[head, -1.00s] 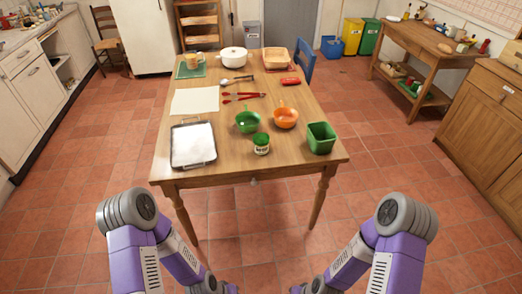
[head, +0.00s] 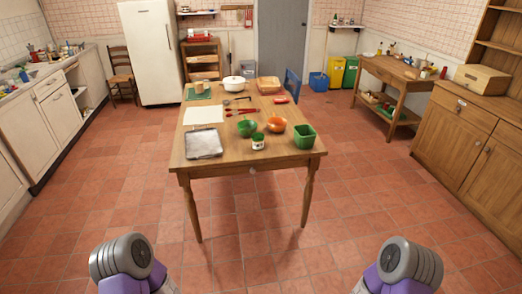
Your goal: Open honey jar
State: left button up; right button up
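A small jar with a white label and a green top (head: 258,142) stands upright near the front of the wooden table (head: 228,170). It looks like the honey jar, but the label is too small to read. Its green top appears to be on it. Only the upper parts of my two arms show, at the bottom left and bottom right. Both of my grippers are out of view, and nothing of mine is near the jar.
A green bowl (head: 246,128), an orange bowl (head: 276,125) and a green square container (head: 304,137) surround the jar. A metal tray (head: 204,144) lies at the table's left front. Red tongs (head: 243,112) lie behind. The tiled floor (head: 262,225) before the table is clear.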

aim_at(256, 146)
jog(key=z, duration=0.8)
jog(key=i, duration=2.25)
jog(key=u, duration=0.7)
